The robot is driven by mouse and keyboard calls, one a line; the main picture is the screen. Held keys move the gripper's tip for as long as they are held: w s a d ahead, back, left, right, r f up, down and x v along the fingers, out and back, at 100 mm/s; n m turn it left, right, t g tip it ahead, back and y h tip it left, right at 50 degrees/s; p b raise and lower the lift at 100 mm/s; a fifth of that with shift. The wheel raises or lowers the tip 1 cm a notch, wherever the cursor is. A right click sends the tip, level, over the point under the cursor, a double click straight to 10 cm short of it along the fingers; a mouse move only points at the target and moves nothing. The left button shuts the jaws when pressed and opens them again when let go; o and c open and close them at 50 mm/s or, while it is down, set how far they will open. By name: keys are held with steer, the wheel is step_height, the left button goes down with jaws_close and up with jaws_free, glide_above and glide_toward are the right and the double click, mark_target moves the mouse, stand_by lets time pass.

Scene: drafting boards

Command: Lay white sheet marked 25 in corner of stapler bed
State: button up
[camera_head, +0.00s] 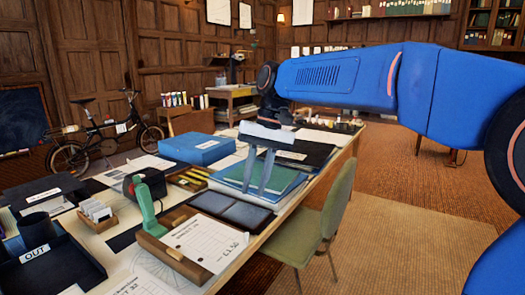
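My gripper (256,186) points down over a stack of blue and green folders (283,180) near the desk's right edge. Its two grey fingers are apart with nothing visible between them. A wooden bed (170,254) with an upright green handle (147,212) stands at the front of the desk and looks like the stapler. A white printed sheet (208,242) lies on this bed, to the right of the handle; its large print looks like £1.50. Another white sheet (140,283) lies at the bottom edge, partly cut off. I cannot make out a 25 on any sheet.
A dark two-panel case (232,212) lies between the bed and the folders. A blue box (196,148), a wooden pencil tray (188,179), a card holder (97,214) and a black OUT tray (60,270) crowd the desk. A green chair (322,222) stands against its right side.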

steer(key=v, duration=0.9)
steer(key=s+d+f+t+h, duration=0.1)
steer(key=s+d+f+t, duration=0.2)
steer(key=s+d+f, duration=0.8)
steer(key=s+d+f+m+t+h, duration=0.1)
steer(key=s+d+f+t+h, duration=0.1)
steer(key=s+d+f, duration=0.9)
step_height(320, 180, down, 5)
steer(key=shift+s+d+t, duration=0.3)
steer(key=shift+s+t, duration=0.4)
steer(key=shift+t, duration=0.2)
